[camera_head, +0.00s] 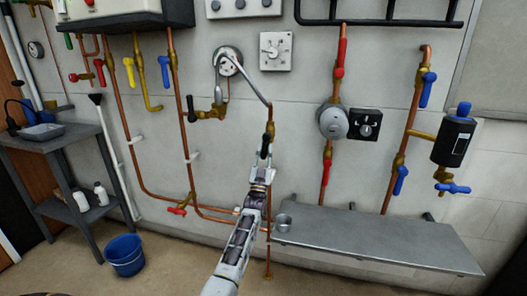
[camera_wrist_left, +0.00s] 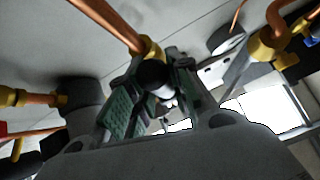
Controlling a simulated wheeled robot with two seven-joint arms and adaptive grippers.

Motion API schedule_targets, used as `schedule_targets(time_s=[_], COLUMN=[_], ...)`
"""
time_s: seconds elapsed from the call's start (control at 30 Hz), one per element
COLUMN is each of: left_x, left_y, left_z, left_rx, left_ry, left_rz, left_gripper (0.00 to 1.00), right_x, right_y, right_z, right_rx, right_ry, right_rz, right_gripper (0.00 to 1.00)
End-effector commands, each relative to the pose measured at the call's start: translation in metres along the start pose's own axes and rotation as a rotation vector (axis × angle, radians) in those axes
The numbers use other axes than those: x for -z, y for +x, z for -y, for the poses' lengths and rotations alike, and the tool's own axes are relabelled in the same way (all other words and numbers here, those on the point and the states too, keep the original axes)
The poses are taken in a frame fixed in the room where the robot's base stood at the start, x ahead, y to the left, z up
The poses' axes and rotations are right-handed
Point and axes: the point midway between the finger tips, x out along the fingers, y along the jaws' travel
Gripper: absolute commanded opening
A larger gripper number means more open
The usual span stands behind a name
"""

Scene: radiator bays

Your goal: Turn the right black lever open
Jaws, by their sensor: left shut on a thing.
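In the left wrist view the black lever's rounded end (camera_wrist_left: 155,76) shows between the green-padded fingers, below a brass fitting (camera_wrist_left: 150,48) and copper pipe. My left gripper (camera_head: 261,165) reaches up from below and is shut on this lever; it also shows in the left wrist view (camera_wrist_left: 158,95). The left black lever (camera_head: 191,103) is on another brass valve to the left. My right gripper is not in view.
Copper pipes with red, blue and yellow levers stand on both sides. A metal bench (camera_head: 375,238) with a small cup (camera_head: 283,222) is at lower right. A blue bucket (camera_head: 125,255) stands on the floor at left.

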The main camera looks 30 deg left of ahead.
Motion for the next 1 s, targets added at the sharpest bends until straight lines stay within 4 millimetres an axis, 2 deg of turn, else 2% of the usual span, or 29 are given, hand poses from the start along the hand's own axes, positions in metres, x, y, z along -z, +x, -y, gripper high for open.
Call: schedule_targets(time_s=[0.53, 0.93, 0.97, 1.0], left_x=[0.001, 0.001, 0.001, 0.001], left_y=[-0.002, -0.002, -0.002, -0.002], left_z=[-0.011, -0.011, -0.011, -0.011], left_rx=[0.106, 0.109, 0.109, 0.109], left_ry=[-0.108, -0.112, -0.113, -0.112], left_rz=[0.033, 0.034, 0.034, 0.034], left_gripper=[0.00, 0.00, 0.25, 0.30], right_x=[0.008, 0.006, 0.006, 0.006], right_y=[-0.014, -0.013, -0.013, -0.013], right_z=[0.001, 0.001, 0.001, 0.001], right_rx=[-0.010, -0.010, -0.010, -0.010], right_ry=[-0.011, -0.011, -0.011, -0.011], right_rz=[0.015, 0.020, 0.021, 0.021], right_gripper=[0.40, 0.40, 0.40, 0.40])
